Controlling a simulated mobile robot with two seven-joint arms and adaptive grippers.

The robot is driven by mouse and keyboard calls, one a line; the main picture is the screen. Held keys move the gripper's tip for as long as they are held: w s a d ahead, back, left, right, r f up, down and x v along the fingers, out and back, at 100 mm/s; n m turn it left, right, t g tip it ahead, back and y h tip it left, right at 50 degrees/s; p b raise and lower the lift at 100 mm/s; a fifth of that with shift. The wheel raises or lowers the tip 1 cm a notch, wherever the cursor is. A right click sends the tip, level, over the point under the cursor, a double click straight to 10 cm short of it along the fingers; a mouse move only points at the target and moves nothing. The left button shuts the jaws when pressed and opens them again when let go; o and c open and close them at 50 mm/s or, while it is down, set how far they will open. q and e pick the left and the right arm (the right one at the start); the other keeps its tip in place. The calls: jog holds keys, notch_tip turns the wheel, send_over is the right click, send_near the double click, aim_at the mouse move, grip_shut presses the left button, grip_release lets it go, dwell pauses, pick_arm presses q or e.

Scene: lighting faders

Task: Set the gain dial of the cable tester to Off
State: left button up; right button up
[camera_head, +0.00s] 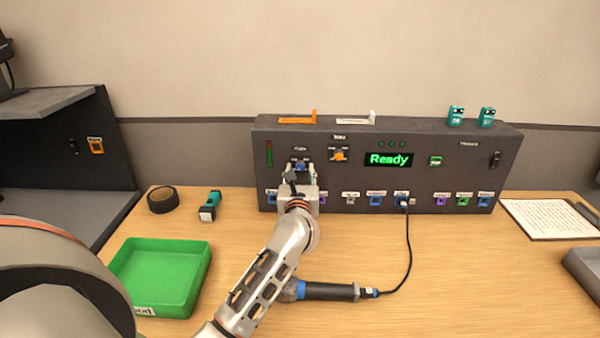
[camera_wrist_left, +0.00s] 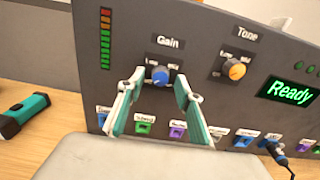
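The cable tester (camera_head: 450,155) is a dark grey box at the back of the table, with a green "Ready" display (camera_head: 388,159). Its gain dial (camera_wrist_left: 158,75) is a blue knob under the label "Gain"; in the head view the dial (camera_head: 301,165) is partly behind my gripper. My right gripper is not in view.
An orange Tone dial (camera_head: 339,155) is right of the gain dial. Coloured ports run along the panel's bottom, one with a plugged cable (camera_head: 409,250) leading to a black-handled microphone (camera_head: 325,291). A green tray (camera_head: 160,275), a teal device (camera_head: 210,205) and a black roll (camera_head: 161,200) lie left.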

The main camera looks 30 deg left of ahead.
pick_arm(q)
jog(key=v, duration=1.2)
jog(key=shift+s+f, duration=0.1)
jog(key=shift+s, duration=0.05)
dwell(0.3)
